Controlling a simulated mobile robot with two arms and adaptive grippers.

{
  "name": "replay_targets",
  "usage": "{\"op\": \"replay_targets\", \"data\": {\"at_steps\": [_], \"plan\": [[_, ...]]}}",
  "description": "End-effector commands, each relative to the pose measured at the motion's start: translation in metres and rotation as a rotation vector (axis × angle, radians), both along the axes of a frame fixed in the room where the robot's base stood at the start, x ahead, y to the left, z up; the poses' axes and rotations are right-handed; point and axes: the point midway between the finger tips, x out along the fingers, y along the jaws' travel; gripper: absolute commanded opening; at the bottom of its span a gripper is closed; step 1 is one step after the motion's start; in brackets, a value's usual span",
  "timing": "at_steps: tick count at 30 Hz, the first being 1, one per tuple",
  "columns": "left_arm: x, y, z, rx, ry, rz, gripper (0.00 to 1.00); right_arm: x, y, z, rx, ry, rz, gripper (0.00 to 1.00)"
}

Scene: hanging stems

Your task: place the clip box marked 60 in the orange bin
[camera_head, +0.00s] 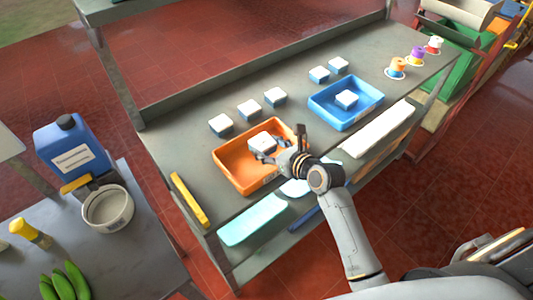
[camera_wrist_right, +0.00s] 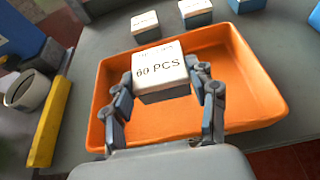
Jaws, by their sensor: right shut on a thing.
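The clip box marked 60 (camera_wrist_right: 160,70) has a white lid reading "60 PCS" and a grey-blue body. It is between the fingers of my right gripper (camera_wrist_right: 165,100), which is shut on it. In the head view the box (camera_head: 262,141) shows over the orange bin (camera_head: 228,172), with my right gripper (camera_head: 277,150) at its side. The orange bin's rim and floor show around the box in the right wrist view (camera_wrist_right: 255,105). I cannot tell whether the box touches the bin floor. My left gripper is not in view.
Several similar white-lidded boxes (camera_head: 221,123) stand behind the bins on the grey bench (camera_head: 180,130). A blue bin (camera_head: 340,117) to the right holds one box (camera_head: 346,98). A yellow object (camera_head: 189,199) lies left of the orange bin. Spools (camera_head: 397,66) stand at the far right.

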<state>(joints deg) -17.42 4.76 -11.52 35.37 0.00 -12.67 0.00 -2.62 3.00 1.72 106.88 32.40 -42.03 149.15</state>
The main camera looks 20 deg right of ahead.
Motion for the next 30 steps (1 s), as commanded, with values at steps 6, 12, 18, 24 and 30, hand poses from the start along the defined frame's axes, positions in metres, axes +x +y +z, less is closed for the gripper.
{"op": "replay_targets", "data": {"at_steps": [6, 12, 18, 24, 30], "plan": [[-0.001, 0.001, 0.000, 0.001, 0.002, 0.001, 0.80, 0.011, 0.002, -0.014, -0.001, 0.001, 0.000, 0.26], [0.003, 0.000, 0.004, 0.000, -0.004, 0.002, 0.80, 0.010, 0.002, -0.040, -0.002, 0.001, 0.001, 0.26], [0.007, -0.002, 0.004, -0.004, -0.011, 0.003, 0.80, 0.010, 0.002, -0.042, 0.001, -0.001, -0.001, 0.26], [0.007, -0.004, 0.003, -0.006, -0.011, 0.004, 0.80, 0.009, 0.002, -0.046, 0.001, 0.000, -0.002, 0.26], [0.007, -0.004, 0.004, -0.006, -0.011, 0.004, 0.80, 0.009, 0.002, -0.045, -0.001, 0.001, -0.001, 0.80]]}}
